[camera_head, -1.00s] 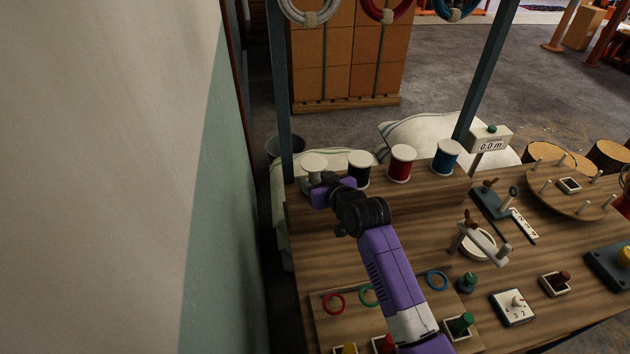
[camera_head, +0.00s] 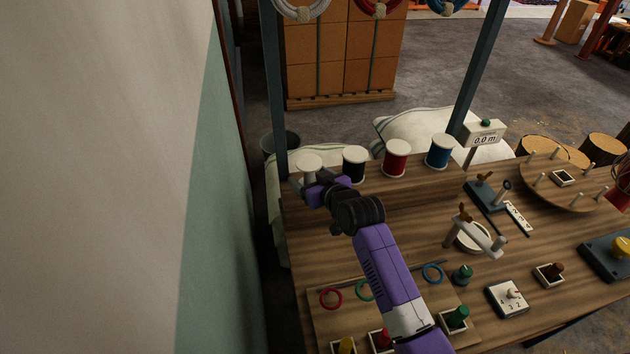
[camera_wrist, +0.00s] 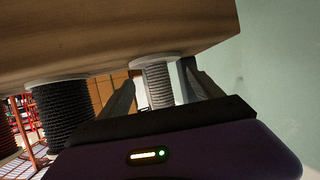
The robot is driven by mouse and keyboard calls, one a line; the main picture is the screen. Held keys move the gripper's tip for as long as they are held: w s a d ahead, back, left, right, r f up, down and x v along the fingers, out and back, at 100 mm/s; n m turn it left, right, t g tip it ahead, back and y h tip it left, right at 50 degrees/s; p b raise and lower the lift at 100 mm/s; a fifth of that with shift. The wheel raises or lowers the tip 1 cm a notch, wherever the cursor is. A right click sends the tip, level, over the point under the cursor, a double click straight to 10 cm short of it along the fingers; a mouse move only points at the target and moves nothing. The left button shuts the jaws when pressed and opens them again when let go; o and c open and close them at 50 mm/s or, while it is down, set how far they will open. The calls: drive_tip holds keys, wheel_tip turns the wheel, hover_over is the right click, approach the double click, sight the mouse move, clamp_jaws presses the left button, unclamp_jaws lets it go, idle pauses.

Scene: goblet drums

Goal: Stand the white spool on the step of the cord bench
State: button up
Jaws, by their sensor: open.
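The white spool (camera_head: 309,163) is upright at the left end of the row on the raised step (camera_head: 400,192) of the cord bench (camera_head: 330,248). My gripper (camera_head: 305,182) is at its near side and hides its lower part in the head view. In the wrist view, which is upside down, the white spool (camera_wrist: 158,84) is between the two open fingers of my gripper (camera_wrist: 158,88). Its end flange meets the step's wood edge there. I cannot tell whether a finger touches it.
The black spool (camera_head: 354,163) stands close to the right of the white one, then the red spool (camera_head: 396,160) and the blue spool (camera_head: 439,152). A post (camera_head: 275,100) rises behind on the left. A wall (camera_head: 120,180) is at the left.

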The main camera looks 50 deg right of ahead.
drive_tip(key=shift+s+a+r, duration=0.1)
drive_tip(key=shift+s+r, duration=0.05)
drive_tip(key=shift+s, duration=0.15)
drive_tip(key=b+v, duration=0.1)
drive_tip(key=v, duration=1)
drive_tip(key=s+a+f+n+y, duration=0.1)
drive_tip(key=s+a+f, duration=0.3)
drive_tip(key=s+a, duration=0.85)
drive_tip(key=s+a+r+n+t+y, duration=0.1)
drive_tip(key=s+a+r, duration=0.2)
drive_tip(key=s, duration=0.5)
drive_tip(key=s+a+r+n+t+y, duration=0.1)
drive_tip(key=s+a+r, duration=0.3)
drive_tip(key=s, duration=0.5)
drive_tip(key=shift+s+a+n+y, duration=0.25)
drive_tip(key=shift+a+n+y, duration=0.15)
drive_tip(key=shift+a+y, duration=0.45)
